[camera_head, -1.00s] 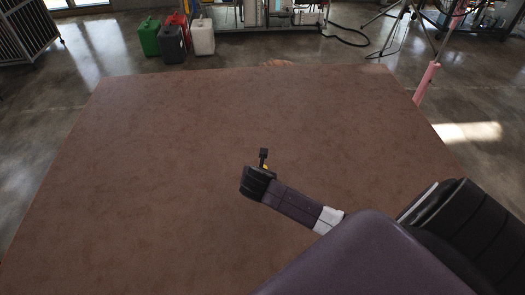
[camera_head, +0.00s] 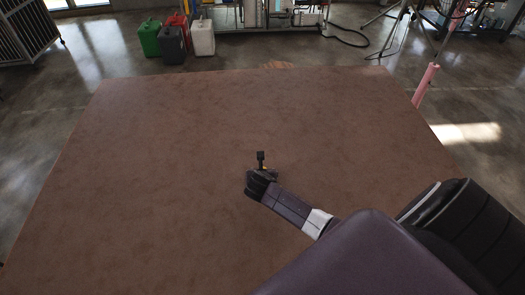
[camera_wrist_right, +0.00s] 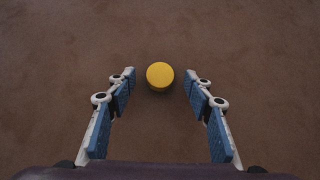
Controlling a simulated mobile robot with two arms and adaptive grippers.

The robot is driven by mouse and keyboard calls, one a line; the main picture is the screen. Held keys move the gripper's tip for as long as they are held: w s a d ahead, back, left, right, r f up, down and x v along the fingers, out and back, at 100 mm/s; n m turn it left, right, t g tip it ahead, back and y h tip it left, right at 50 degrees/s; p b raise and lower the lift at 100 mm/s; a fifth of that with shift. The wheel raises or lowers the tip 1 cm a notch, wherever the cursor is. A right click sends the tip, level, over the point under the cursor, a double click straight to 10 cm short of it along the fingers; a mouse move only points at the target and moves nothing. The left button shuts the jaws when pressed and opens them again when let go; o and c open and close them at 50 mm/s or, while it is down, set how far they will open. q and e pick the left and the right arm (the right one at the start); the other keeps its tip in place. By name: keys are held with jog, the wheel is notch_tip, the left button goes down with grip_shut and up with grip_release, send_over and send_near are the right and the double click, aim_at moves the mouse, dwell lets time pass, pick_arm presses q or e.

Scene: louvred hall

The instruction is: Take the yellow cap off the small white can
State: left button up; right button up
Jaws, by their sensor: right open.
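The yellow cap (camera_wrist_right: 160,76) shows from above in the right wrist view as a round disc, between the fingertips of my right gripper (camera_wrist_right: 160,80). There is a gap on both sides, and neither finger touches it. The white can under the cap is hidden in that view. The can cannot be made out there. My right gripper is open and empty. My left gripper is not in view.
The brown table top (camera_head: 170,170) is otherwise clear around the gripper. Beyond its far edge, a green canister (camera_head: 149,38), a dark canister (camera_head: 172,46) and a white canister (camera_head: 203,38) stand on the floor. A pink post (camera_head: 425,86) stands past the right edge.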

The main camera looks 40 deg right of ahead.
jog(key=shift+w+d+f, duration=0.2)
jog(key=c, duration=0.9)
